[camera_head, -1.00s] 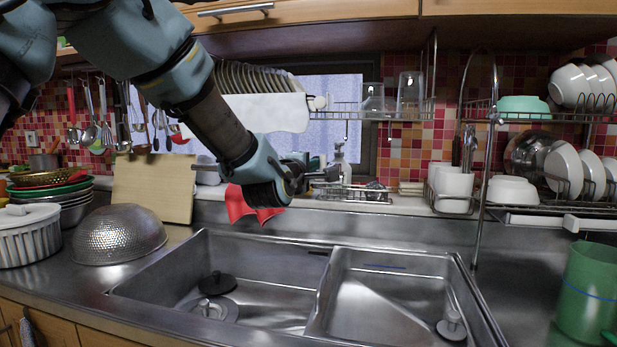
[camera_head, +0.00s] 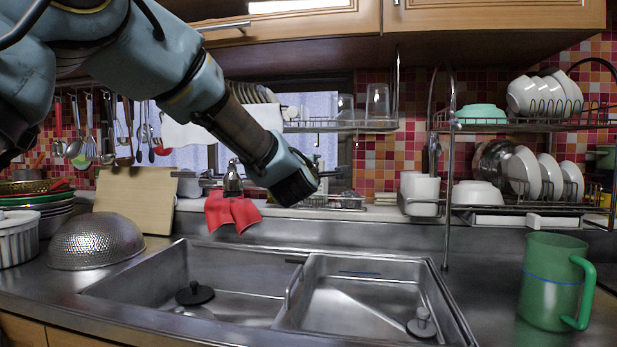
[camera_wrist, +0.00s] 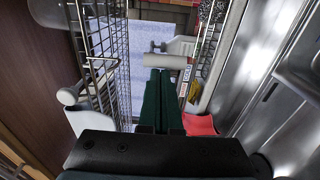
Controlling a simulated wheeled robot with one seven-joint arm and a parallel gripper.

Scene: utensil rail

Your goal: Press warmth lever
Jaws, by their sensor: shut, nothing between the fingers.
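A metal wall tap sits behind the sink; its downward spout (camera_head: 232,180) shows left of my arm in the head view. In the wrist view, a pale cylindrical part of the tap (camera_wrist: 168,61) with a small handle-like piece lies just beyond my fingertips. I cannot tell for sure which part is the warmth lever. My gripper (camera_wrist: 160,73) is shut and empty, its dark green fingers together. The tips look very close to the cylinder; contact cannot be told. In the head view the fingers and much of the tap are hidden by my wrist.
A red cloth (camera_head: 230,209) hangs below the tap over the sink (camera_head: 235,262). A wire rack (camera_head: 340,125) hangs above my wrist; its bars show close on the left of the wrist view.

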